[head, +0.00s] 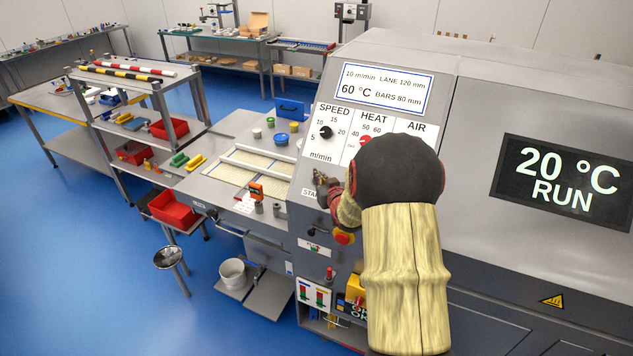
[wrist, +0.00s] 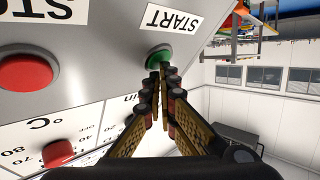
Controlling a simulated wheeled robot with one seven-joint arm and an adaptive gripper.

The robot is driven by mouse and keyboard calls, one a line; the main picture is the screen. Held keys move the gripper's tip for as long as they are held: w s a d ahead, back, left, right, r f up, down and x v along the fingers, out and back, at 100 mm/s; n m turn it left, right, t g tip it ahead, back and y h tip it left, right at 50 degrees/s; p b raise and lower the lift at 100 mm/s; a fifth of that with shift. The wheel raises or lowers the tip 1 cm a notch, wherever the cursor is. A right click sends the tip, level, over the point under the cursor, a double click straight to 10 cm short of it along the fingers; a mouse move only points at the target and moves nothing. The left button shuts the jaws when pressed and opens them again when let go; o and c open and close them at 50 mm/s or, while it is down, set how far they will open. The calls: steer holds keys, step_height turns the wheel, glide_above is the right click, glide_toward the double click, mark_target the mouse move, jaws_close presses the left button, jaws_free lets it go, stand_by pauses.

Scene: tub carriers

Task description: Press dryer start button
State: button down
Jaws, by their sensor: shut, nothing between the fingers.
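The dryer (head: 470,100) is a large grey machine with a sloped control panel. Its green start button (wrist: 158,58) shows in the wrist view beside a white START label (wrist: 172,19). My gripper (wrist: 160,68) is shut and empty, with its fingertips right at the button and overlapping its lower edge; I cannot tell if they touch. In the head view my gripper (head: 320,178) is at the panel's left edge by the partly covered START label (head: 309,193), and the button is hidden there. The dryer's display (head: 562,182) reads 20 °C RUN.
A red STOP button (wrist: 27,72) sits beside START in the wrist view. A red emergency button (head: 344,237) is below my arm. The SPEED knob (head: 326,132) and red HEAT knob (head: 365,140) are above. The feed table (head: 225,190) lies left; open blue floor is farther left.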

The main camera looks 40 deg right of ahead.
steer(key=shift+a, duration=0.1)
steer(key=shift+s+a+r, duration=0.15)
steer(key=shift+a+r, duration=0.05)
steer(key=shift+a, duration=0.05)
steer(key=s+a+r, duration=0.1)
steer(key=a+r, duration=0.3)
steer(key=shift+s+p, duration=0.3)
steer(key=shift+s, duration=0.05)
stand_by(0.3)
stand_by(0.8)
